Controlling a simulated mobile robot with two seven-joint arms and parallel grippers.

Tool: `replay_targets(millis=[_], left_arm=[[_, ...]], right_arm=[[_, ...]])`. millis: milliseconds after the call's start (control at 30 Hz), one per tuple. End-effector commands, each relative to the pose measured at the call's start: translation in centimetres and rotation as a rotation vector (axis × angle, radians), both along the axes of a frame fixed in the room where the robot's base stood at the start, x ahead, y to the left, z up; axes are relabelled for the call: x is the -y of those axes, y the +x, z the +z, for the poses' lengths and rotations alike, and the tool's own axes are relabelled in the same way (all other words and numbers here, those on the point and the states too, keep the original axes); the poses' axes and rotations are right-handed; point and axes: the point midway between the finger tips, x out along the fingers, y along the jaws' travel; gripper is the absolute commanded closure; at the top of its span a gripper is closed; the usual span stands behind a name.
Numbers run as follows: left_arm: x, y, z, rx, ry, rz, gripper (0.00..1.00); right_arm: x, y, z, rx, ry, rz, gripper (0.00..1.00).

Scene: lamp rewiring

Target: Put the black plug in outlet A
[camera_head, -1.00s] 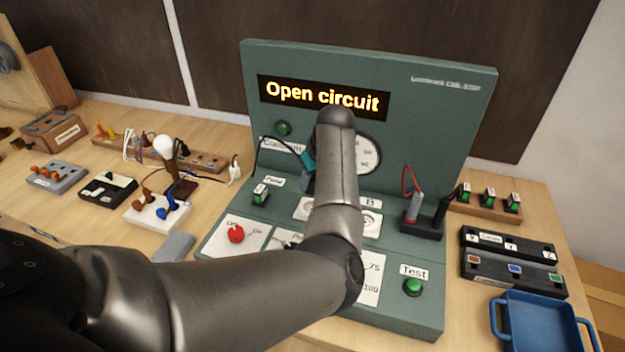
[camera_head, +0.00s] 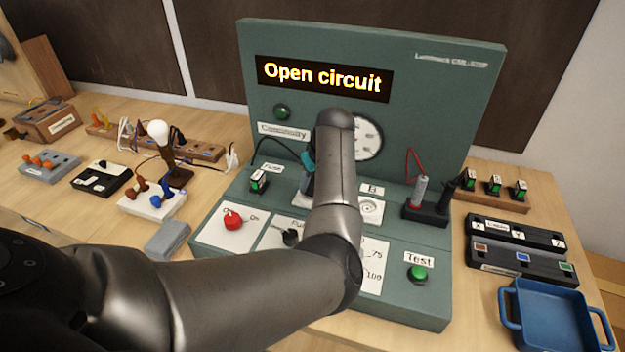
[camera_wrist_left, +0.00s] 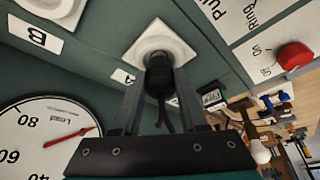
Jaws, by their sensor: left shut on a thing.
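My left gripper (camera_wrist_left: 158,90) is shut on the black plug (camera_wrist_left: 158,78) in the left wrist view. The plug's front end is at the round face of outlet A (camera_wrist_left: 160,42), a white socket beside the "A" label. I cannot tell how deep it sits. In the head view my left arm hides the plug and most of outlet A (camera_head: 304,202). Outlet B (camera_head: 370,211) is to the right and empty. My right gripper is not in view.
The green test board (camera_head: 455,130) reads "Open circuit". A red knob (camera_head: 233,220), a green Test button (camera_head: 417,273) and a black holder with probes (camera_head: 426,212) are on it. A blue tray (camera_head: 549,318) stands at right. A bulb (camera_head: 158,132) and small blocks are at left.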

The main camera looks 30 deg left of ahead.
Motion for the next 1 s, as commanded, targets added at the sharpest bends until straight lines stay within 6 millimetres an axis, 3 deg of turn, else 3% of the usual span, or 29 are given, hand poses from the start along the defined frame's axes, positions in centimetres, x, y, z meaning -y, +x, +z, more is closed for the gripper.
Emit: replay_targets(millis=[1000], left_arm=[[0.15, -0.11, 0.05, 0.000, 0.000, 0.000, 1.00]], right_arm=[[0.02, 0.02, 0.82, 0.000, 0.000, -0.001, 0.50]])
